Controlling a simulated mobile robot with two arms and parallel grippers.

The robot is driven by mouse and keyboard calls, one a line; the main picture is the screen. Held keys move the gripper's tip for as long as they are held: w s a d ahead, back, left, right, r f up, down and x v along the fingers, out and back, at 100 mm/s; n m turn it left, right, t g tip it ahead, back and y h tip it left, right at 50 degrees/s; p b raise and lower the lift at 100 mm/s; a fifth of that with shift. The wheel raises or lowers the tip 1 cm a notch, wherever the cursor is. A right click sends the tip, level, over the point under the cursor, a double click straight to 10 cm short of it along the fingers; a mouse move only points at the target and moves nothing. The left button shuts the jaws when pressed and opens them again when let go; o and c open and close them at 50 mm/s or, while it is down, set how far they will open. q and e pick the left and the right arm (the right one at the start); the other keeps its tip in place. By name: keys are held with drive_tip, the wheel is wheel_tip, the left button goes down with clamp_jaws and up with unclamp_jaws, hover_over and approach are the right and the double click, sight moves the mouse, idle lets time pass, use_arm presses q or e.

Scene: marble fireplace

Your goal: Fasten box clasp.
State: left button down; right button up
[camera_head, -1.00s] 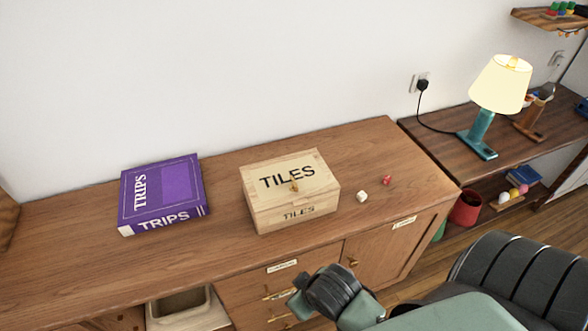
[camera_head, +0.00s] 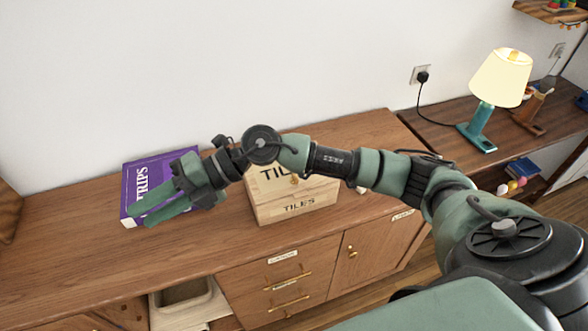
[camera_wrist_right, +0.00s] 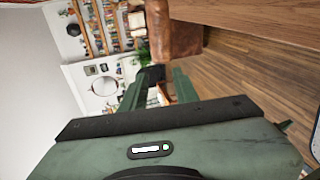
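The wooden TILES box (camera_head: 290,212) stands on the cabinet top with its lid down. A small brass clasp (camera_head: 295,179) shows at the middle of the lid's front edge; its exact position is too small to tell. My right arm crosses above the box and hides much of the lid. My right gripper (camera_head: 141,213) is left of the box, in front of the purple book. Its two green fingers are apart and empty, and they also show apart in the right wrist view (camera_wrist_right: 158,85). My left gripper is not in view.
The purple TRIPS book (camera_head: 128,178) is partly hidden behind my right gripper. A white die (camera_head: 361,190) lies right of the box, partly hidden by my arm. A lit lamp (camera_head: 501,80) stands on the right-hand table. The cabinet top (camera_head: 120,265) is clear in front of the book.

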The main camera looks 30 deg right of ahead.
drive_tip(key=w+d+f+g+h, duration=0.1)
drive_tip(key=w+d+f+h, duration=0.1)
drive_tip(key=d+f+h, duration=0.4)
drive_tip(key=m+g+h, duration=0.1)
drive_tip(key=m+h, duration=0.1)
drive_tip(key=h, duration=0.6)
approach(294, 177)
drive_tip(key=shift+w+f, duration=0.35)
drive_tip(key=shift+w, duration=0.1)
drive_tip(key=shift+s+d+f, duration=0.1)
drive_tip(key=shift+d, duration=0.2)
wheel_tip(294, 177, down, 6)
drive_tip(key=shift+a+f+p, duration=0.1)
drive_tip(key=shift+p, duration=1.05)
drive_tip(key=shift+f, duration=0.65)
clamp_jaws()
